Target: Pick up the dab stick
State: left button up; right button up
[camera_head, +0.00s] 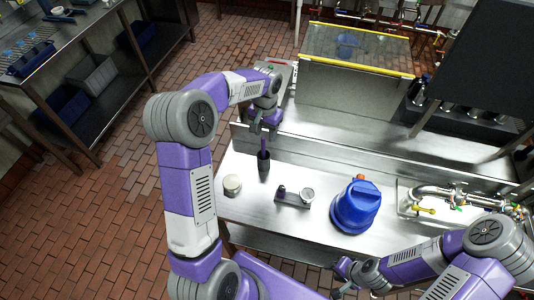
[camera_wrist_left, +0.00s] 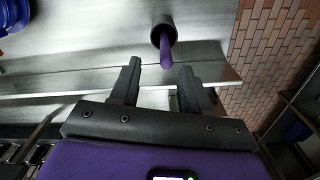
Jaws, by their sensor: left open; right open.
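The dab stick, a thin purple rod (camera_wrist_left: 166,50), stands in a round black holder (camera_wrist_left: 158,27) in the left wrist view. In the head view the black holder (camera_head: 264,165) stands on the steel table's left part. My left gripper (camera_head: 264,128) is over the holder, pointing down, with open jaws. In the left wrist view its two dark fingers (camera_wrist_left: 160,68) are apart, and the stick's near end shows between and just beyond their tips. Nothing is gripped. My right gripper (camera_head: 345,277) is low, at the table's front side, empty; its fingers show small.
On the steel table (camera_head: 255,208) are a white round tub (camera_head: 232,184), a small stand with a gauge (camera_head: 293,196) and a blue jug (camera_head: 357,207). A sink with a tap (camera_head: 440,191) is at right. A raised back ledge (camera_head: 330,157) runs behind the holder.

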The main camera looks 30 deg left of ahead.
aim_at(263, 145)
pick_arm(q)
jog(key=f, duration=0.7)
jog(key=shift+s+a+f, duration=0.15)
jog(key=shift+a+f, duration=0.2)
grip_shut()
